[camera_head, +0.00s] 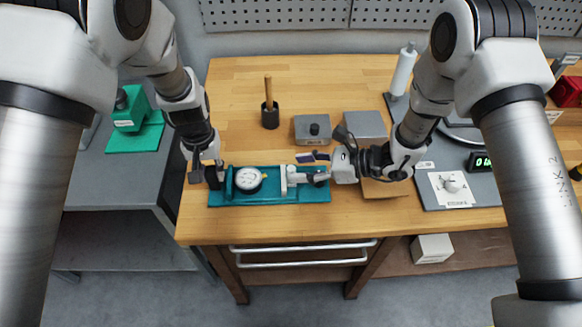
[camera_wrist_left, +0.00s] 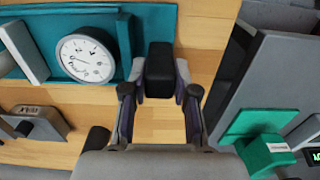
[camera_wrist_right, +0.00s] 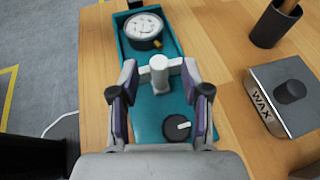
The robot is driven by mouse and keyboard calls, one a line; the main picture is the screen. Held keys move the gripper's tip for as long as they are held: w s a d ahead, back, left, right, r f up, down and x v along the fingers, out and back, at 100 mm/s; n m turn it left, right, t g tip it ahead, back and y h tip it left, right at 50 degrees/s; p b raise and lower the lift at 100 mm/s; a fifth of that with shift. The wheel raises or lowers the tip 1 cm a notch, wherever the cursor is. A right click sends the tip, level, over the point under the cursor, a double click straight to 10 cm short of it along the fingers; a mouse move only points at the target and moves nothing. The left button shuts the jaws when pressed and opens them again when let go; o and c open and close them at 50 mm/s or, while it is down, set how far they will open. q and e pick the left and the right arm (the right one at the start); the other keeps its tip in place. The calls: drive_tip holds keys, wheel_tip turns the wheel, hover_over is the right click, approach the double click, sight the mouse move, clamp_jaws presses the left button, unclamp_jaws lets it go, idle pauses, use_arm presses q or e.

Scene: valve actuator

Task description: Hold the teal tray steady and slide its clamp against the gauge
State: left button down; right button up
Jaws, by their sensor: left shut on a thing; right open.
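The teal tray (camera_head: 270,199) lies along the table's front edge. A round white gauge (camera_head: 248,179) sits in its left part; it also shows in the left wrist view (camera_wrist_left: 85,58). The white clamp (camera_head: 288,180) stands to the gauge's right, apart from it, with a T-shaped top in the right wrist view (camera_wrist_right: 160,72). My left gripper (camera_head: 208,172) is shut on the black handle (camera_wrist_left: 160,68) at the tray's left end. My right gripper (camera_wrist_right: 160,85) is open, its fingers on either side of the clamp's upright post, with a gap visible.
A grey WAX block (camera_wrist_right: 280,98) and a dark cup (camera_head: 270,117) with a wooden handle stand behind the tray. A second grey block (camera_head: 366,124) is near my right arm. A grey plate (camera_head: 460,190) lies right. Bare wood lies behind the tray's left half.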

sight(295, 169)
drive_tip(key=x, duration=0.3)
drive_tip(key=shift+a+f, duration=0.1)
drive_tip(key=shift+a, duration=0.1)
clamp_jaws()
drive_tip(key=a, duration=0.5)
drive_tip(key=shift+a, duration=0.4)
use_arm(q)
drive_tip(key=shift+d, duration=0.1)
use_arm(e)
drive_tip(key=shift+c, duration=2.2)
unclamp_jaws()
drive_tip(key=shift+d, duration=0.15)
drive_tip(key=o, duration=0.4)
drive_tip(key=shift+o, duration=0.2)
